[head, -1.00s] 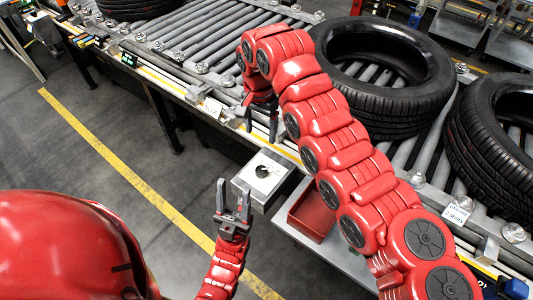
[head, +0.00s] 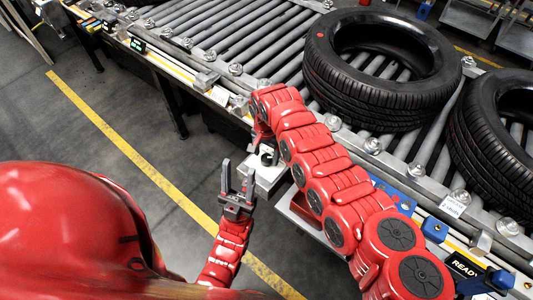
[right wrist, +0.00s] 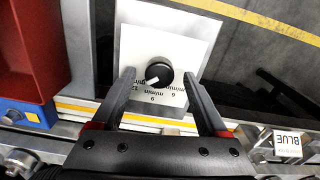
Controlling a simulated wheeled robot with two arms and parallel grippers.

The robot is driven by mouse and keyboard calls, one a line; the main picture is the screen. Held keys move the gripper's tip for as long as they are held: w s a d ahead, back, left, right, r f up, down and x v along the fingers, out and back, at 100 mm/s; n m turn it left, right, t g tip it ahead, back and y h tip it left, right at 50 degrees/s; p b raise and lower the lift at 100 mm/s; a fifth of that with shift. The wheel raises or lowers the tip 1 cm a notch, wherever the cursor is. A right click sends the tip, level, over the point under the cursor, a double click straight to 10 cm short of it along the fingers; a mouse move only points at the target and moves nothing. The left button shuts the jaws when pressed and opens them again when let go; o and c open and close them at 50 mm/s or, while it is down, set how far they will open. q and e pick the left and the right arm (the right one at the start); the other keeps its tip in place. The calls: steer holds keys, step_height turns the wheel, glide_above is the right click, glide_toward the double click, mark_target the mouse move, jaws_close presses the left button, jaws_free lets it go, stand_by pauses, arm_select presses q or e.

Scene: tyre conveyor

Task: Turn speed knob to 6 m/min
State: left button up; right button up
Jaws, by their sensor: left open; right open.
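The speed knob (right wrist: 158,72) is round and black, with a white mark pointing lower left in the right wrist view. It sits on a white dial plate (right wrist: 140,35) whose lettering appears upside down, with 12, 9 and 6 around its near side. The mark lies nearest the 12. My right gripper (right wrist: 159,77) is open, one finger on each side of the knob, apart from it; their height difference is unclear. In the head view the control box (head: 264,183) is partly hidden by my right arm. My left gripper (head: 238,178) is open and empty, left of the box.
A roller conveyor (head: 255,45) runs behind the box, carrying a large tyre (head: 350,95) and another tyre (head: 480,130) at right. A red bin (right wrist: 35,50) stands beside the box. A yellow floor line (head: 110,130) crosses the clear floor at left.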

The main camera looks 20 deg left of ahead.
steer(key=shift+f, duration=0.45)
jaws_close()
